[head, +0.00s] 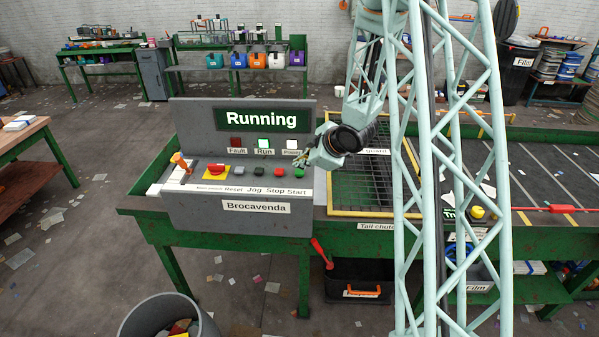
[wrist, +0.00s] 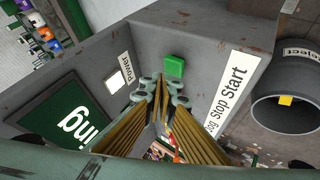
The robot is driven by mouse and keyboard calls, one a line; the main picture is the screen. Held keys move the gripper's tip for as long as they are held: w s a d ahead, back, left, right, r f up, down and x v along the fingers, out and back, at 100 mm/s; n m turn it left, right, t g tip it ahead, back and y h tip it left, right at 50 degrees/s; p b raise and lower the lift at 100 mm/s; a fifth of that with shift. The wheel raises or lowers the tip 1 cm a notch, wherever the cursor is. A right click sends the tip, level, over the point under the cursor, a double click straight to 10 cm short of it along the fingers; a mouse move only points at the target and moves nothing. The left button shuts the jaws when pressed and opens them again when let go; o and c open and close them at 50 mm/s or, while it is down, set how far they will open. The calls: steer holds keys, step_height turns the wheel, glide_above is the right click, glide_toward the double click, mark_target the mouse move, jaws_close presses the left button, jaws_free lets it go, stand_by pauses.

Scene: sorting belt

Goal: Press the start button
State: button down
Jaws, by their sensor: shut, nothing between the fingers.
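The grey control panel (head: 240,217) stands at the left end of the green bench, with a label strip reading Reset, Jog, Stop, Start. In the wrist view the green start button (wrist: 173,66) sits beside the Start label, with nothing covering it. My gripper (head: 308,161) is at the right end of the panel, near the Start label. In the wrist view my gripper (wrist: 160,84) is shut and empty, its tips close to the green button; a gap seems to show, but contact is hard to judge.
The display (head: 262,118) reads Running; the Run lamp (head: 264,143) and Power lamp (head: 292,144) look lit, the Fault lamp (head: 236,142) dark red. A red emergency stop (head: 209,170) is further left. A yellow-framed guard grid (head: 365,185) lies right of the panel.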

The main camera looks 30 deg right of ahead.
mark_target(300, 173)
steer(key=shift+r+p, duration=1.6)
steer(key=shift+r, duration=0.85)
steer(key=s+a+r+m+g+h+b, duration=0.1)
steer(key=s+a+r+m+h+b, duration=0.15)
steer(key=s+r+b, duration=0.4)
steer(key=s+a+r+m+g+h+b, duration=0.1)
steer(key=s+a+r+m+h+b, duration=0.2)
steer(key=s+r, duration=0.7)
steer(key=s+a+f+m+g+y+b, duration=0.1)
steer(key=s+a, duration=0.4)
steer(key=s, duration=0.6)
steer(key=s+a+f+m+g+y+b, duration=0.1)
steer(key=s+a+b, duration=0.3)
steer(key=s, duration=0.8)
steer(key=s+a+f+m+g+y+b, duration=0.1)
steer(key=s+a+f+m+y+b, duration=0.1)
steer(key=s+a, duration=0.5)
steer(key=s+m, duration=0.1)
steer(key=s, duration=0.3)
steer(key=shift+s+a+b, duration=0.3)
steer(key=shift+s+a, duration=0.05)
steer(key=shift+a, duration=0.05)
steer(key=shift+m, duration=0.25)
